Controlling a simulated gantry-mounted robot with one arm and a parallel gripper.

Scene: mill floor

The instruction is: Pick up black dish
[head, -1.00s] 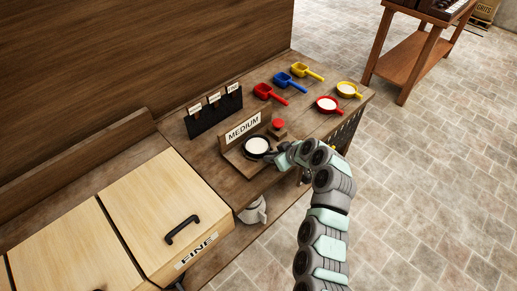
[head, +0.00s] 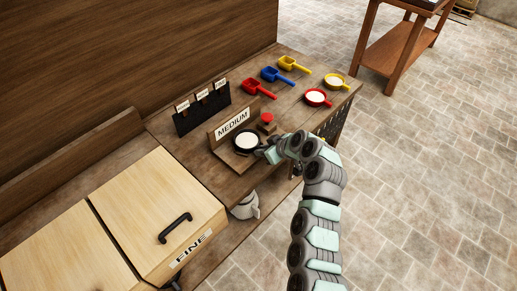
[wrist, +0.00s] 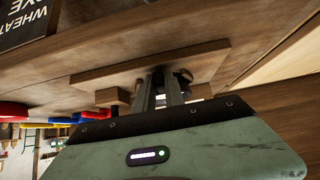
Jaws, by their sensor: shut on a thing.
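The black dish (head: 237,149) is a small round pan with white contents, in front of the MEDIUM sign (head: 233,122) on a wooden stand. My gripper (head: 264,152) reaches it from the right and is shut on the dish's handle side. The fingers partly hide that side. I cannot tell any gap between dish and stand. In the wrist view my gripper's fingers (wrist: 160,85) are close together below the wooden board, with the dish itself not clearly seen.
A red knob (head: 267,118) stands just behind the dish. A red dish (head: 318,98), a yellow dish (head: 335,82) and red, blue and yellow scoops lie at the back right. A wooden bin marked FINE (head: 150,210) is at the left.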

